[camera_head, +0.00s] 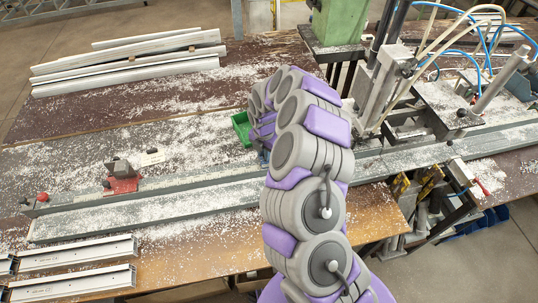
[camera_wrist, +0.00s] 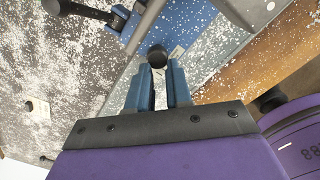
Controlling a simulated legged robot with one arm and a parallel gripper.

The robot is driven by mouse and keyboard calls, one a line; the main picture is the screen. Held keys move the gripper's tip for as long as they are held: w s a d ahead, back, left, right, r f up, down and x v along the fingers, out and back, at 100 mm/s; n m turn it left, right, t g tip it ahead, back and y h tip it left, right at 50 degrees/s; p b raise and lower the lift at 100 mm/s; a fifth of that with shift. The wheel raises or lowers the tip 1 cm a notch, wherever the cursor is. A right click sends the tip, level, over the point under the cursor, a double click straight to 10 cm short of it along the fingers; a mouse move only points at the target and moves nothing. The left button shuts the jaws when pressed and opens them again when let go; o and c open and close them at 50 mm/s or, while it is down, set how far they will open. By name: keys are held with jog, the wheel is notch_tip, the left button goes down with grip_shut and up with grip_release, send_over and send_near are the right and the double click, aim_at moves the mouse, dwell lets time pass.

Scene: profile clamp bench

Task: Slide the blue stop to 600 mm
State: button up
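My gripper (camera_wrist: 162,72) shows in the wrist view with its two blue fingers apart and a gap between them. A round black knob (camera_wrist: 157,56) lies at the fingertips; I cannot tell whether it is between them or just beyond, and no grip on it shows. A blue part (camera_wrist: 131,25), seemingly of the blue stop, shows at the top beside a dark handle. In the head view my arm covers most of this spot; a small blue patch (camera_head: 263,157) shows at the rail, and I cannot tell if it is stop or finger. No scale marks are readable.
A long grey rail (camera_head: 190,189) runs along the bench. A red stop (camera_head: 123,184) sits at its left. White profiles (camera_head: 130,63) lie at the back left, more (camera_head: 75,268) at the front left. A clamp machine (camera_head: 385,85) stands right.

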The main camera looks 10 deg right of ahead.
jog(key=o, duration=0.3)
jog(key=s+f, duration=0.1)
jog(key=f, duration=0.1)
jog(key=shift+s+d+f+g, duration=0.2)
jog(key=shift+s+f+g, duration=0.1)
jog(key=shift+s, duration=0.05)
jog(key=shift+o, duration=0.6)
jog(key=shift+d+r, duration=0.1)
jog(key=shift+d, duration=0.15)
jog(key=shift+w+d+r, duration=0.15)
jog(key=shift+d+r, duration=0.05)
jog(key=shift+d, duration=0.1)
jog(key=shift+o, duration=0.8)
jog(key=r, duration=0.2)
jog(key=w+r, duration=0.1)
jog(key=r, duration=0.1)
jog(key=w+r, duration=0.1)
jog(key=r, duration=0.1)
jog(key=shift+w+a, duration=0.1)
jog(key=shift+w, duration=0.15)
notch_tip(320, 180, up, 9)
jog(key=s+a, duration=0.1)
jog(key=a, duration=0.1)
notch_tip(320, 180, up, 4)
send_over(268, 166)
jog(key=w, duration=0.2)
jog(key=shift+s+a+r+p, duration=0.1)
jog(key=shift+s+a+p, duration=0.1)
jog(key=shift+a+p, duration=0.15)
